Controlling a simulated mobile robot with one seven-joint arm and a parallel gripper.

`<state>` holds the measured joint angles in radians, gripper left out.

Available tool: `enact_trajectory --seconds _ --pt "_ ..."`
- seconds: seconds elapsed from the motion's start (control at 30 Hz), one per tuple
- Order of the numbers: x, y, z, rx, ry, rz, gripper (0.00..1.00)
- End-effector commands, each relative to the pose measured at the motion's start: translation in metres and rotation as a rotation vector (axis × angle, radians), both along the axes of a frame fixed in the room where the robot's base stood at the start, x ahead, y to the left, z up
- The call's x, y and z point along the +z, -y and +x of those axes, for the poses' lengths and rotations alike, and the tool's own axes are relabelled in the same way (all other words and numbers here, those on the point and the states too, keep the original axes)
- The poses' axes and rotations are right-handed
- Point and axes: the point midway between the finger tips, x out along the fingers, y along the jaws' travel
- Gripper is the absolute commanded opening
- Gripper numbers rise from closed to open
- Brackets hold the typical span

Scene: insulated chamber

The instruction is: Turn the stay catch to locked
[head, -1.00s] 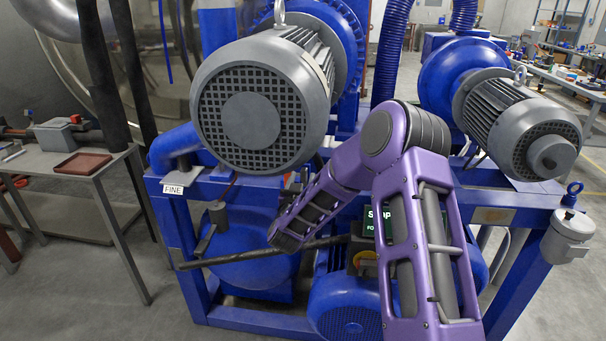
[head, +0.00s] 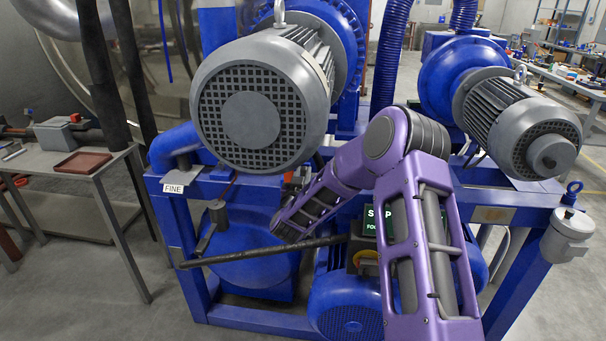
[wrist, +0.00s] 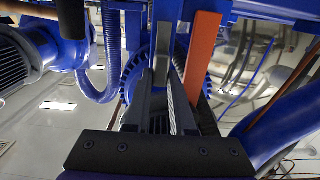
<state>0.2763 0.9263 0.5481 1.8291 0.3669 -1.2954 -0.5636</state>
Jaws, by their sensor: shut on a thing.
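In the wrist view, my gripper (wrist: 163,88) is shut on a narrow grey piece (wrist: 163,38) that stands up between its fingertips. This piece looks like the stay catch, but I cannot read its position or any marking. A flat orange-red bar (wrist: 200,60) runs close along the right side of the fingers; I cannot tell whether it touches them. A small orange-red part (head: 289,178) shows below the large motor.
The large grey motor (head: 262,105) hangs above and left of my forearm. A long dark bar (head: 245,252) crosses below it.

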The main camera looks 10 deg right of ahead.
Motion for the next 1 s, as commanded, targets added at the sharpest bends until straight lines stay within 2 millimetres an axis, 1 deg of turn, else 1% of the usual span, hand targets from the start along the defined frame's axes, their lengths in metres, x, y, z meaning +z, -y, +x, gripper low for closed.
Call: enact_trajectory --seconds 0.27,0.47,0.67,1.0 --pt "-0.0014 0.0002 -0.0003 0.0 0.006 0.017 0.0" --pt "-0.0038 0.0009 -0.0006 0.001 0.032 0.095 0.0" --pt "-0.0056 0.0029 -0.0011 0.0 0.082 0.238 0.0" --pt "-0.0055 0.0059 -0.0022 0.001 0.178 0.546 0.0"
